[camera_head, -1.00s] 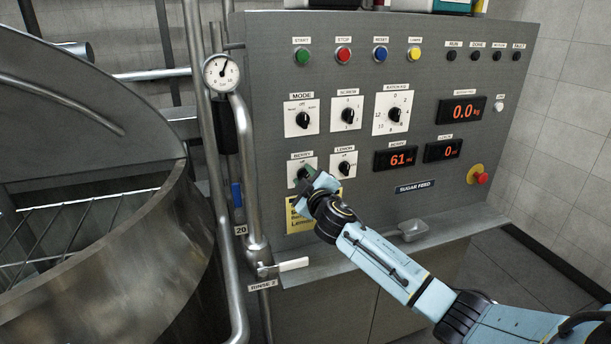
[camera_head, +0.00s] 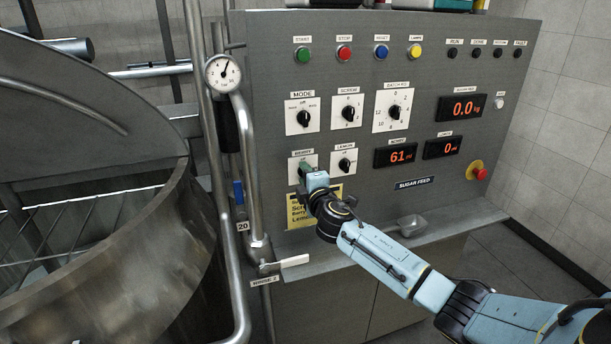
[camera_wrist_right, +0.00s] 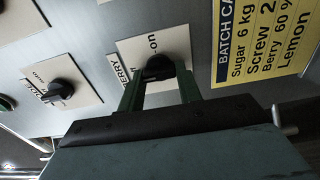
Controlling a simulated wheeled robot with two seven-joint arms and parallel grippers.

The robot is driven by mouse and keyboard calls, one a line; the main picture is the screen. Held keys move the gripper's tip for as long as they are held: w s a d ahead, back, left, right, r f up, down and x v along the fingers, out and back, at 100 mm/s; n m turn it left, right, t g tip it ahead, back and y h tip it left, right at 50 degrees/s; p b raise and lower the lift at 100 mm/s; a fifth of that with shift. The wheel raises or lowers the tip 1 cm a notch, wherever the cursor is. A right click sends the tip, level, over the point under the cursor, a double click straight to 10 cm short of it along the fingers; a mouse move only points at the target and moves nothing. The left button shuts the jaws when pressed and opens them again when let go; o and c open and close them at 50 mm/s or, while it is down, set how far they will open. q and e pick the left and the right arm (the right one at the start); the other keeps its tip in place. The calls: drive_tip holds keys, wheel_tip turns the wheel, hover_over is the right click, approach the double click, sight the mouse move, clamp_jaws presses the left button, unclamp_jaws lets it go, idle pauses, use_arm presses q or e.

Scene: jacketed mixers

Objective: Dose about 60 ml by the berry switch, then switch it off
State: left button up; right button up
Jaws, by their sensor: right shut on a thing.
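The berry switch is a black knob on a white plate (camera_head: 296,163) at the lower left of the grey panel. My right gripper (camera_head: 306,172) is at this plate and mostly covers the knob in the head view. In the right wrist view the berry knob (camera_wrist_right: 158,68) sits between the two green fingers of my right gripper (camera_wrist_right: 160,82), which is shut on it. The word "on" shows above the knob; its pointer direction is hard to tell. The berry display (camera_head: 402,155) reads 61 ml. My left gripper is out of view.
The lemon switch (camera_head: 344,164) is close to the right of the berry plate. The lemon display (camera_head: 443,148) reads 0. A yellow batch card (camera_head: 300,213) is below. A steel pipe (camera_head: 245,170) and the mixer bowl (camera_head: 165,250) stand at the left.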

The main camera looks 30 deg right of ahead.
idle(0.5)
drive_tip(key=o, duration=1)
drive_tip(key=b+v, duration=0.1)
drive_tip(key=v, duration=1.2)
drive_tip(key=shift+s+a, duration=0.1)
drive_tip(key=shift+s, duration=0.05)
